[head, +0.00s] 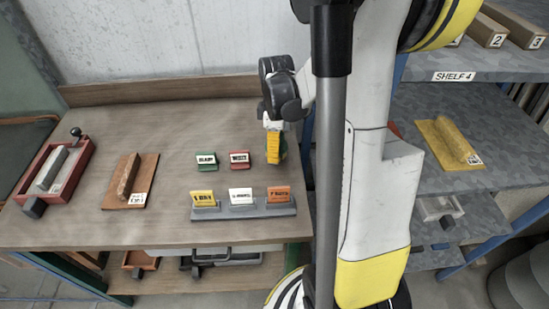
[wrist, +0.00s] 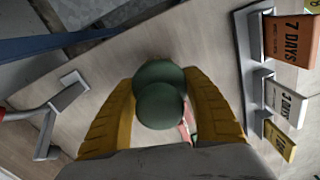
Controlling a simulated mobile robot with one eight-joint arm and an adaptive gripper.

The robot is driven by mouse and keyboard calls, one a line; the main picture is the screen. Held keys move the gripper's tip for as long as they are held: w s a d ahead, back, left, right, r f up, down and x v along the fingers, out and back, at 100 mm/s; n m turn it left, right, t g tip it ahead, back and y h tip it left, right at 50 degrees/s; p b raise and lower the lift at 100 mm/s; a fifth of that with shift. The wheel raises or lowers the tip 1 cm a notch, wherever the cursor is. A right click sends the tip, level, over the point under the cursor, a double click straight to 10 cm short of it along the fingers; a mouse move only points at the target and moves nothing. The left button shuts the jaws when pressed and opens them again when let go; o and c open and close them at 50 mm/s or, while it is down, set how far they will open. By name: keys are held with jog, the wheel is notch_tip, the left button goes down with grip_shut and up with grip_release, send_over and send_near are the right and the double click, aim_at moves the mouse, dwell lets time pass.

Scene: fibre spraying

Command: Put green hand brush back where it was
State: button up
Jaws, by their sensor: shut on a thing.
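My gripper (head: 276,150) is over the right part of the wooden bench in the head view. In the wrist view its two yellow fingers (wrist: 163,120) are closed around a rounded dark green thing (wrist: 160,98), which looks like the end of the green hand brush. Its bristles are hidden from the wrist view. In the head view only a sliver of green shows beside the yellow fingers. I cannot tell whether the brush touches the bench (head: 160,225).
A grey stand (head: 244,212) with yellow, white and orange day cards is near the bench front. A brown block on a board (head: 130,181) and a red tray (head: 73,160) are left. Shelf 4 (head: 470,77) is right.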

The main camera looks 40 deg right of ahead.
jog(key=shift+f+b, duration=0.85)
jog(key=shift+f, duration=1.05)
jog(key=shift+f, duration=0.1)
jog(key=o, duration=1.3)
jog(key=shift+o, duration=0.2)
